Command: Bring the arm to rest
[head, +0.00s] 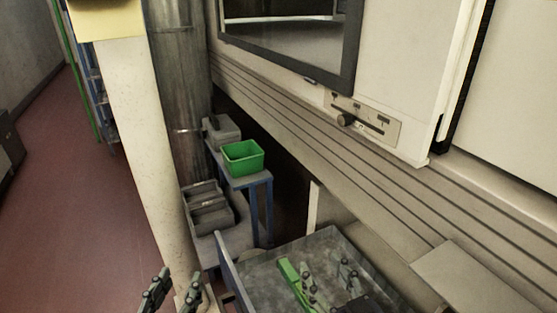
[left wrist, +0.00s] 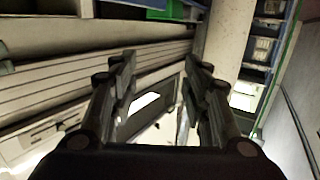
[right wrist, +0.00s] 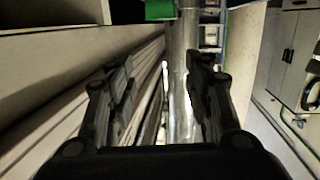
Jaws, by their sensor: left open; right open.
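My left gripper (head: 172,290) shows at the bottom of the head view, beside the pale column. Its two fingers stand apart with nothing between them in the left wrist view (left wrist: 158,85). My right gripper (head: 328,281) is in front of or above a grey metal tray-like surface (head: 262,278) at the bottom of the head view. Its fingers are apart and empty in the right wrist view (right wrist: 163,85). A green piece (head: 289,271) shows right beside the right gripper's left finger; I cannot tell whether they touch.
A green bin (head: 243,157) stands on a blue-legged stand (head: 262,182). Grey bins (head: 207,208) sit lower left of it. A pale column (head: 143,140) rises at left. The ribbed machine wall (head: 320,140) runs along the right. Red floor (head: 65,220) is open at far left.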

